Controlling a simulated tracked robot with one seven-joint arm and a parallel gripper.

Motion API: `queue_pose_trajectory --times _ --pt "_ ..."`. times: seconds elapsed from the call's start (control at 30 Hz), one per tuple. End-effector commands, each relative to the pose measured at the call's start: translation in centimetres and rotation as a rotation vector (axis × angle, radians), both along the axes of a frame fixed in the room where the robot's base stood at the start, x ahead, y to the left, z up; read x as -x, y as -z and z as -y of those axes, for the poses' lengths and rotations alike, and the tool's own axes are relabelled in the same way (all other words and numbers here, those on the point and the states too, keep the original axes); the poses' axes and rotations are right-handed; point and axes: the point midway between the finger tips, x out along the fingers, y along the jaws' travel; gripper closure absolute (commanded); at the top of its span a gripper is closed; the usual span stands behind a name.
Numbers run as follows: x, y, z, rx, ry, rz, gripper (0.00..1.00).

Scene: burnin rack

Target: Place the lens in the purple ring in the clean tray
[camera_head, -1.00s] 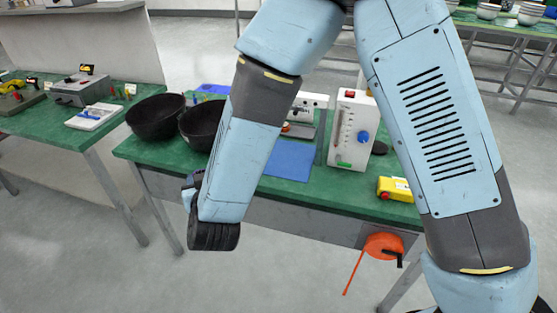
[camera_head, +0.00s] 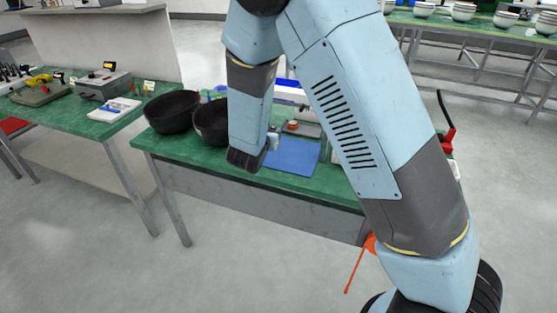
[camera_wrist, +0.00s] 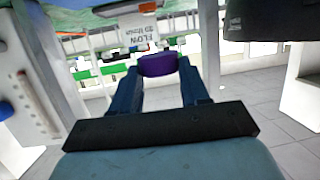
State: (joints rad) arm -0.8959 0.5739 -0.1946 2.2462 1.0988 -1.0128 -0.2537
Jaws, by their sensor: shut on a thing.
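In the wrist view my gripper (camera_wrist: 158,78) has its two blue fingers closed on a purple ring (camera_wrist: 158,65). The ring is seen edge-on, and I cannot make out the lens inside it. In the head view my arm's dark wrist hangs over the front of the green bench, and the fingers and purple ring are hidden behind it. I cannot pick out the clean tray with certainty; blue edges show behind my arm at the back of the bench.
The green bench (camera_head: 190,150) carries two black bowls (camera_head: 171,112) on the left and a flat blue mat (camera_head: 296,150) right of my wrist. My upper arm covers the bench's right part. The wrist view shows a white panel (camera_wrist: 35,85) close on the left.

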Motion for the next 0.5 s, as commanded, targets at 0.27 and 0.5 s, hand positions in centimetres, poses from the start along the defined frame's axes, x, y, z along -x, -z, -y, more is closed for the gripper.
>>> queue_pose_trajectory --times 0.27,0.5 --pt "-1.6 0.5 5.6 -0.001 0.105 -0.001 0.88" --pt "-1.6 0.5 5.7 -0.001 0.108 -0.001 0.88"
